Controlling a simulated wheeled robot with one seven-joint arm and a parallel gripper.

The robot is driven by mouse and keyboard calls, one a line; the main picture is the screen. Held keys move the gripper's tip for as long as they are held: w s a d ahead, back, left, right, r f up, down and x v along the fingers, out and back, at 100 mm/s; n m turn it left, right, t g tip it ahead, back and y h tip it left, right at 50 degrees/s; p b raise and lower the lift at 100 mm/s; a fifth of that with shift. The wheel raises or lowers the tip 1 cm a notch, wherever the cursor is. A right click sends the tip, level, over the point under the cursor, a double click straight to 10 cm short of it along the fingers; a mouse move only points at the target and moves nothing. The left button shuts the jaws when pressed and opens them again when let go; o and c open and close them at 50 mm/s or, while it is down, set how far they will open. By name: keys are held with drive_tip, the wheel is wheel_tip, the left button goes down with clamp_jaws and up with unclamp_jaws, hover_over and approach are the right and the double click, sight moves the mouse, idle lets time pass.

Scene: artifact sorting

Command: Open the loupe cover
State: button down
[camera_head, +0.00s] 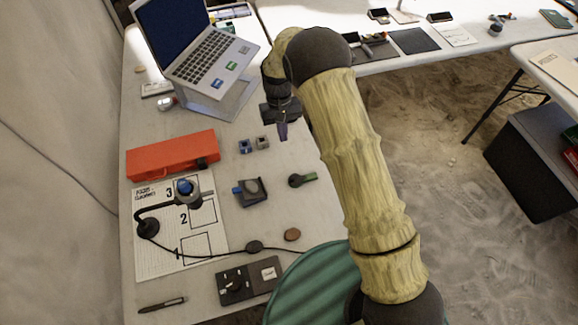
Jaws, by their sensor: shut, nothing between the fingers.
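My gripper (282,131) hangs above the table, right of the laptop, with its fingers pointing down. It is shut and empty, and apart from everything on the table. A small dark round piece with a green handle (303,180) lies below it in the picture; it looks like the loupe, but whether its cover is open or closed is too small to tell. A dark square holder with a round piece and a blue part (250,191) lies to its left.
A red case (173,155), a laptop (205,60) on a stand, two small blocks (254,145) and a numbered sheet (150,255) with a lamp-like stand (148,227) are on the white table. A brown disc (292,235) and dark tray (235,286) lie nearer. A cable crosses the front.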

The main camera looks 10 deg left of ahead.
sight(297, 178)
drive_tip(key=p+x, duration=0.2)
drive_tip(key=x, duration=0.7)
drive_tip(key=shift+s+d+f, duration=0.1)
drive_tip(key=shift+s+f, duration=0.05)
drive_tip(key=shift+f, duration=0.2)
drive_tip(key=s+p, duration=0.1)
drive_tip(key=s+d, duration=0.1)
drive_tip(key=shift+s+d+p, duration=0.1)
drive_tip(key=shift+s+p, duration=0.25)
drive_tip(key=shift+s+d+f, duration=0.1)
drive_tip(key=shift+s+d, duration=0.1)
drive_tip(key=shift+s, duration=0.2)
